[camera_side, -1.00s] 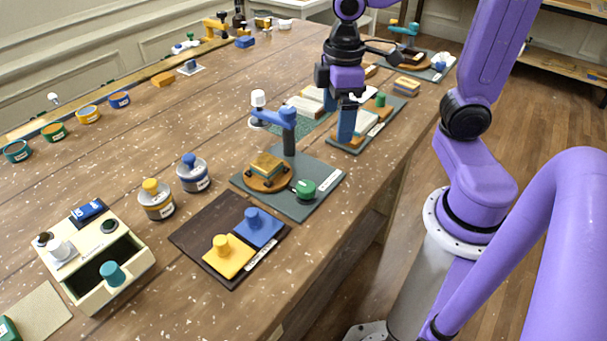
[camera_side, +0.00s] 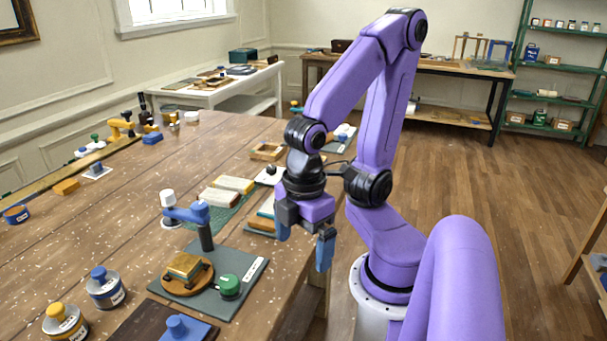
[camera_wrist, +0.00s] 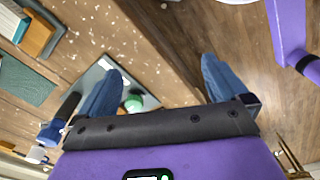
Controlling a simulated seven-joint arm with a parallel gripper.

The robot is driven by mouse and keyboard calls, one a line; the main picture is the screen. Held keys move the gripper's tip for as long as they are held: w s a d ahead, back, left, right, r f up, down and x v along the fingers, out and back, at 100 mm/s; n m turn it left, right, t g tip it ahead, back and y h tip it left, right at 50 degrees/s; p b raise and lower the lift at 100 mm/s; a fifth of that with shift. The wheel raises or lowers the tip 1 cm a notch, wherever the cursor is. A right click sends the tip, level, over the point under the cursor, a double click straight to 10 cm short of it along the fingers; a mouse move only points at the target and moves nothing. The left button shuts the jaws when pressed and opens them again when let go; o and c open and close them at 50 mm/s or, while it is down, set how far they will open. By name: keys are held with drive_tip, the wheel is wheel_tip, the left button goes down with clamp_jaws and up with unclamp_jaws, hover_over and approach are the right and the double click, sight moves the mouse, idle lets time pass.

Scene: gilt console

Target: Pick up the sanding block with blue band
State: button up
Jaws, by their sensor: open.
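My gripper (camera_side: 305,238) is open and empty, with blue fingers pointing down, raised near the table's right edge. In the wrist view its fingers (camera_wrist: 160,68) are wide apart, with the table edge and floor between and beyond them. A tan block with a dark greenish-blue band (camera_side: 185,265) rests on a round wooden stand in the side view, left of and below my gripper. I cannot tell for sure that this band is the blue one. An orange-brown block (camera_wrist: 38,38) shows at the upper left of the wrist view, away from the fingers.
A grey mat (camera_side: 225,300) carries the round stand, a green-knobbed item (camera_side: 229,286) and a blue-armed post (camera_side: 203,225). Pale blocks (camera_side: 233,185) lie behind. Yellow-knobbed (camera_side: 64,322) and blue-knobbed (camera_side: 105,288) pots stand at left. Open floor lies right of the table.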

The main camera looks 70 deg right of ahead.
drive_tip(key=w+d+r+n+t+h, duration=0.1)
drive_tip(key=w+d+r, duration=0.1)
drive_tip(key=w+d, duration=0.6)
drive_tip(key=w+d+r+n+t+h, duration=0.1)
drive_tip(key=w+d+r, duration=0.1)
drive_tip(key=w+d, duration=0.6)
drive_tip(key=s+d+r+n+g+h, duration=0.1)
drive_tip(key=d+r+n+g+h, duration=0.15)
drive_tip(key=d, duration=2.15)
drive_tip(key=x, duration=1.1)
drive_tip(key=shift+s+d+r, duration=0.15)
drive_tip(key=shift+s+d, duration=0.1)
drive_tip(key=shift+d, duration=0.15)
drive_tip(key=shift+h, duration=0.25)
drive_tip(key=shift+x, duration=2.65)
drive_tip(key=shift+s+d+r, duration=0.1)
drive_tip(key=shift+s+d, duration=0.05)
drive_tip(key=c, duration=1)
